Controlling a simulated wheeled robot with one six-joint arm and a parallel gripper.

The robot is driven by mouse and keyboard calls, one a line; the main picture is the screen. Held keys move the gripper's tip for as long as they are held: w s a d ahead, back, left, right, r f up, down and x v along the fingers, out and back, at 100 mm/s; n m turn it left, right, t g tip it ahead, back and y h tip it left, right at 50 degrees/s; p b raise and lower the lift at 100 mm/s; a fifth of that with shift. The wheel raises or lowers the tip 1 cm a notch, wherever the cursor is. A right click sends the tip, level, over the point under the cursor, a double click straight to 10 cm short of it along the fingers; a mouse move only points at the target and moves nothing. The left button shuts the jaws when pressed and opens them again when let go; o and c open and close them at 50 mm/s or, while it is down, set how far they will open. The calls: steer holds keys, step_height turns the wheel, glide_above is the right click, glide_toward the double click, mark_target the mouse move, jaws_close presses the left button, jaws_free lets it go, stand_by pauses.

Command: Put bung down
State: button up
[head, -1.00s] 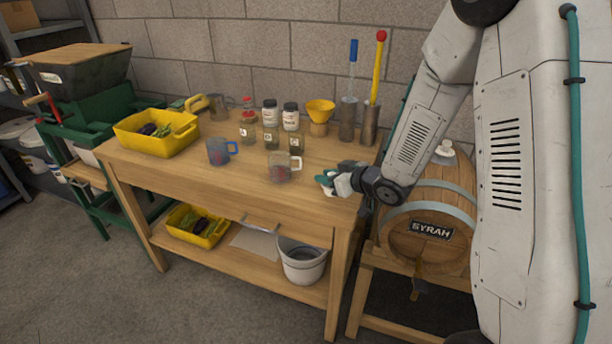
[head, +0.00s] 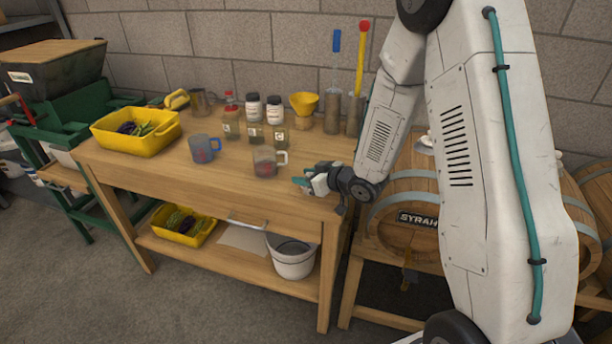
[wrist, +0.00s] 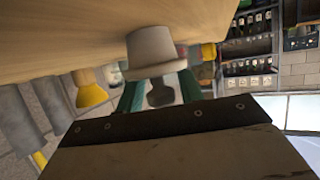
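The bung (wrist: 152,48) is a pale grey stopper with a wide rim, seen in the wrist view. In the head view my gripper (head: 300,182) is low over the right front part of the workbench (head: 200,185).
Jars and a yellow funnel (head: 304,103) stand behind. A yellow crate (head: 105,141) is at the left. The Syrah barrel (head: 405,195) stands right of the bench.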

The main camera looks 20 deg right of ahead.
steer(key=shift+o, duration=0.3)
steer(key=shift+r, duration=0.15)
steer(key=shift+s+d+r, duration=0.1)
steer(key=shift+d+r, duration=0.05)
steer(key=shift+d, duration=0.05)
steer(key=v, duration=1.1)
steer(key=shift+s+r, duration=0.1)
steer(key=shift+s, duration=0.2)
steer(key=s+d+r+m+g+h, duration=0.35)
steer(key=s+d+r+h, duration=0.25)
steer(key=r+h, duration=0.4)
steer(key=s+a+r+m+g+y, duration=0.1)
steer(key=s+a+r+g, duration=0.1)
steer(key=s, duration=0.5)
steer(key=s+a+r+m+g+y, duration=0.1)
steer(key=s+a+r+g, duration=0.1)
steer(key=s, duration=0.6)
steer(key=s+a+r+m+g, duration=0.1)
steer(key=s+a+r+g, duration=0.1)
steer(key=s, duration=0.6)
steer(key=shift+a+r+g+y, duration=0.35)
steer(key=shift+a+r+y, duration=0.05)
steer(key=shift+a+r, duration=0.55)
